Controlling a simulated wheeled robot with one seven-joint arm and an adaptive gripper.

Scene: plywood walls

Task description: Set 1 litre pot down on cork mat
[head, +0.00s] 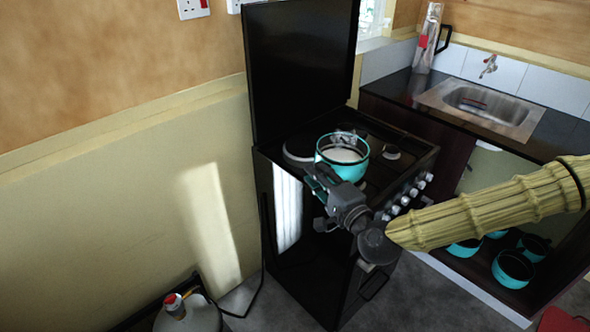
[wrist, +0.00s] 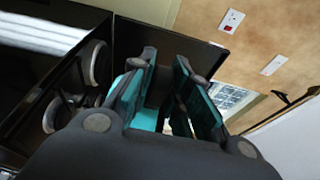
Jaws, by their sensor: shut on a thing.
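The teal pot (head: 343,163) with a dark rim and whitish contents is upright over the black stove top in the head view. I cannot tell whether it touches the hob or is held just above it. My gripper (head: 322,182) is at its near left side and shut on it; the exact grip is hard to make out. In the wrist view my gripper (wrist: 165,95) shows its dark fingers with teal pads, with a teal patch of the pot (wrist: 147,116) between them. No cork mat can be made out in either view.
The black stove (head: 310,235) has a raised lid (head: 300,70) behind the pot. A dark counter with a steel sink (head: 482,103) is at right, with a flask (head: 428,40) on it. Several teal pots (head: 513,268) sit on a low shelf. A gas cylinder (head: 188,315) stands at lower left.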

